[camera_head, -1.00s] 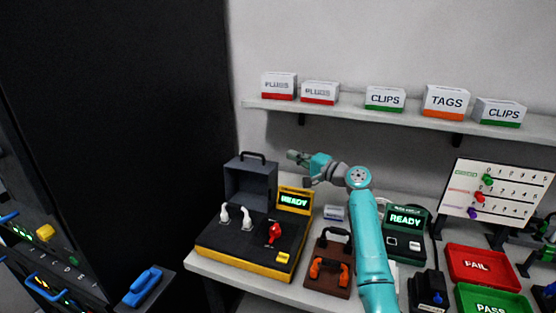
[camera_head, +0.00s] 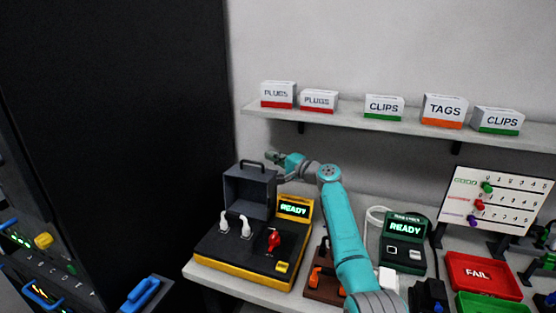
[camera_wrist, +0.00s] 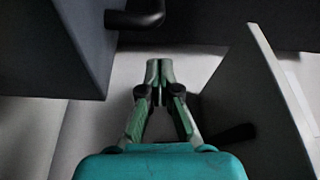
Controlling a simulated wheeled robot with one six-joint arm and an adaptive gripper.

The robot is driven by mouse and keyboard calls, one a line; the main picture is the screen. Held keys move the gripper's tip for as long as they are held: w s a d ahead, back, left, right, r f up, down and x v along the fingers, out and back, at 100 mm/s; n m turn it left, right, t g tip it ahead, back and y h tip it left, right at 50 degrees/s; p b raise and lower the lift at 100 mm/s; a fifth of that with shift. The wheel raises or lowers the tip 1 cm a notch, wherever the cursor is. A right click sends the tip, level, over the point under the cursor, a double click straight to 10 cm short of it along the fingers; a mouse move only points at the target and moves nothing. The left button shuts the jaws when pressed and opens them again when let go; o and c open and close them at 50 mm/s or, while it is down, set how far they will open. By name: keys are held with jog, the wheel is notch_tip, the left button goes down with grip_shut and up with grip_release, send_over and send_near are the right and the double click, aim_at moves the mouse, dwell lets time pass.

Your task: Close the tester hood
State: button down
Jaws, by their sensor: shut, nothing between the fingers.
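The tester (camera_head: 245,255) is a black-topped unit with a yellow base on the table. Its grey box-shaped hood (camera_head: 249,192) stands raised at the back, with a dark handle (camera_head: 252,163) on top. The tester screen (camera_head: 294,208) reads READY. White plugs and a red part are on its deck below the hood. My gripper (camera_head: 271,156) is shut and empty, beside the hood's upper right, near the handle. In the wrist view my gripper (camera_wrist: 159,68) has its fingertips together, with the hood's side (camera_wrist: 65,45) and handle (camera_wrist: 136,18) at upper left, apart from the fingers.
A shelf (camera_head: 350,116) with labelled boxes hangs above. A second READY device (camera_head: 404,240), a red FAIL tray (camera_head: 482,275) and a white board (camera_head: 494,199) stand to the right. A black panel (camera_head: 120,130) is at left. My arm crosses over a brown tool holder (camera_head: 322,290).

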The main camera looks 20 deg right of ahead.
aim_at(268, 171)
jog(key=shift+s+a+f, duration=0.1)
jog(key=shift+s+a, duration=0.5)
jog(key=shift+s, duration=0.25)
jog(key=shift+s+a+f, duration=0.1)
jog(key=shift+s+a, duration=0.45)
jog(key=shift+s, duration=0.25)
